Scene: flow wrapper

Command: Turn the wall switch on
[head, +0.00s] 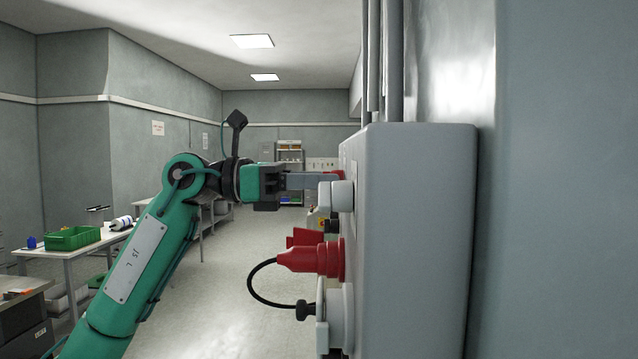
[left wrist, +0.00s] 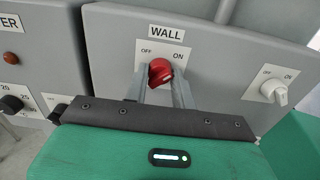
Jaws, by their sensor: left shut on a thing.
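The wall switch is a red rotary knob (left wrist: 160,72) under a WALL label (left wrist: 166,31) in the left wrist view. Its plate (left wrist: 150,55) reads OFF on the left and ON on the right. My left gripper (left wrist: 162,85) has its two fingers on either side of the red knob and is shut on it. In the head view my left gripper (head: 312,180) reaches the side of the grey wall box (head: 420,230), and a bit of the red knob (head: 338,173) shows at the fingertips. The knob's exact pointing is partly hidden by the fingers. My right gripper is not in view.
A white knob (left wrist: 274,91) with its own OFF/ON plate sits to the right. Another panel with a black knob (left wrist: 12,104) stands left. Below my gripper, a red plug (head: 310,258) with a black cable sticks out from the box. A table with a green bin (head: 72,238) stands far left.

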